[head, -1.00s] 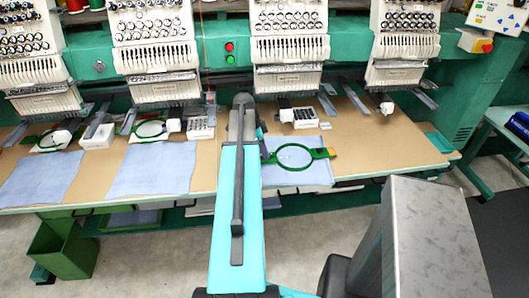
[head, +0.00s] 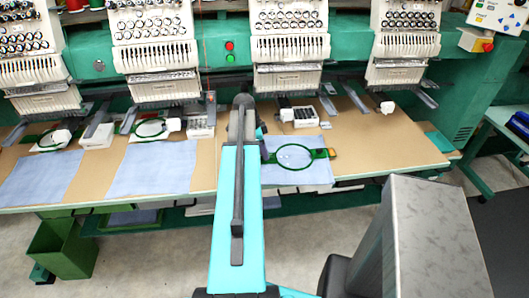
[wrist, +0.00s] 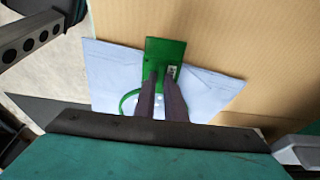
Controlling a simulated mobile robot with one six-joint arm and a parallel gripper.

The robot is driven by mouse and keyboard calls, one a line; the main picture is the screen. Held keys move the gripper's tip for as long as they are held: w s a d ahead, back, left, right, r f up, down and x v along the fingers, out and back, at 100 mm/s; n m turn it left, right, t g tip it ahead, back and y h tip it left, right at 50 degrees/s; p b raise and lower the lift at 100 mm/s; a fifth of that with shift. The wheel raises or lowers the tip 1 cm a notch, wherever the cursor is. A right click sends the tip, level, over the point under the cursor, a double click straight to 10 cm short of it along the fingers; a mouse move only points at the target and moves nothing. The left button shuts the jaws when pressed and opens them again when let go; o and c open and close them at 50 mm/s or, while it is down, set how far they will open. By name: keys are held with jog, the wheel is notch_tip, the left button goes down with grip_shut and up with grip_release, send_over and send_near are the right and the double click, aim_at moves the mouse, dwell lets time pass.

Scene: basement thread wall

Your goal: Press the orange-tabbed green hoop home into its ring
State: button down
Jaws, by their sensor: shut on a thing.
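The green hoop (head: 279,163) lies over a light blue cloth (head: 311,177) on the tan table, right of my arm. Its orange tab (head: 332,153) points right. In the wrist view, a green plate (wrist: 165,48) extends from the hoop, and part of the hoop's curved rim (wrist: 126,101) shows on the left. My gripper (wrist: 160,84) has its two dark fingers down at this plate, shut on the hoop. My arm hides the gripper in the head view. I cannot make out a separate ring, or whether the hoop is seated in it.
White embroidery heads (head: 289,47) stand along the back of the table (head: 372,147). A white box with dark tops (head: 299,116) sits behind the hoop. Two more hoops (head: 149,128) and blue cloths (head: 150,168) are to the left. Bare table lies right of the hoop.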

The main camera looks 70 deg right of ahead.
dwell(0.3)
jog(key=c, duration=1.7)
grip_release()
jog(key=shift+c, duration=0.2)
jog(key=shift+r, duration=0.1)
jog(key=b+v, duration=0.3)
jog(key=v, duration=1)
jog(key=shift+w+r, duration=0.15)
jog(key=shift+r, duration=0.05)
